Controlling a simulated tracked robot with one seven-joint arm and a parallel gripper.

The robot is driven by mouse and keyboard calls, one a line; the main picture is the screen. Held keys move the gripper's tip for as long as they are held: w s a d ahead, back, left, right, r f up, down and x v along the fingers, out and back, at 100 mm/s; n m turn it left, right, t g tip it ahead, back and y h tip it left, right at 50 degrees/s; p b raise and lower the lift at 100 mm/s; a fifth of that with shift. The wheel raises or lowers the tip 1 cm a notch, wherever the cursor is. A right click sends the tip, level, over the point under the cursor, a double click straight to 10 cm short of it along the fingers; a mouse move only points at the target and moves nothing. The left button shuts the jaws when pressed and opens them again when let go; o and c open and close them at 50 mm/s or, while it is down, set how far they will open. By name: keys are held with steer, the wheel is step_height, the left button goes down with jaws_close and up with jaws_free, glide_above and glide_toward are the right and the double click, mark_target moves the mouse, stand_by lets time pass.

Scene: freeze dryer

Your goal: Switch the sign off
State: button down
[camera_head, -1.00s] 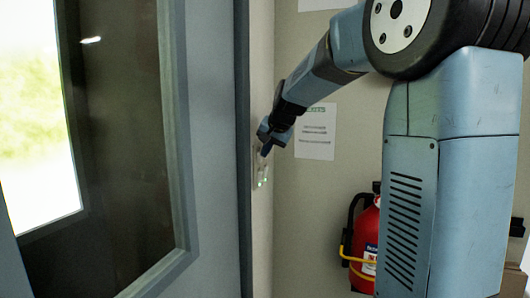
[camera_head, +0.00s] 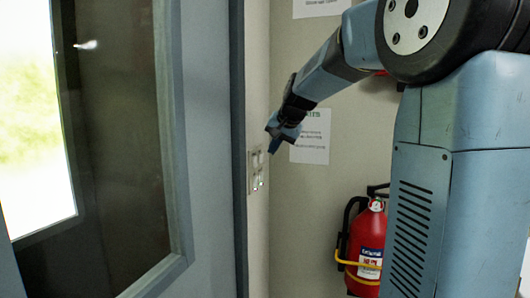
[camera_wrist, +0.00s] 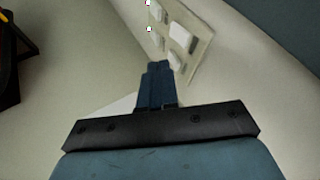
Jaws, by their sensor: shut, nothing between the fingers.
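In the wrist view the panel (camera_wrist: 203,50) is a pale plate with several white rocker switches (camera_wrist: 183,38). My gripper (camera_head: 273,147) is shut and empty, just to the right of the panel's upper part in the head view. In the wrist view its closed blue fingertips (camera_wrist: 159,66) point toward the panel and lie close to its near edge. I cannot tell whether they touch it. No sign marked as such is clear.
A grey-blue door (camera_head: 208,150) with a window is at the left. A red fire extinguisher (camera_head: 366,245) hangs on the back wall at the lower right. A paper notice (camera_head: 311,137) is on the wall behind my gripper.

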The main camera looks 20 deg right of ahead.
steer(key=a+r+v, duration=0.1)
steer(key=v, duration=0.7)
steer(key=shift+w+a, duration=0.3)
steer(key=shift+d+r, duration=0.1)
steer(key=s+d, duration=0.5)
steer(key=d, duration=0.2)
stand_by(0.4)
steer(key=shift+s, duration=0.1)
steer(key=s+a+f+n+g+h, duration=0.1)
steer(key=s+a+f+n, duration=0.2)
steer(key=s+f, duration=0.6)
steer(key=s+a+f+n+g+h, duration=0.1)
steer(key=s+a+f+n, duration=0.1)
steer(key=s+a+f, duration=0.4)
steer(key=s+f, duration=0.4)
steer(key=s, duration=0.6)
steer(key=shift+n, duration=0.4)
steer(key=shift+s, duration=0.1)
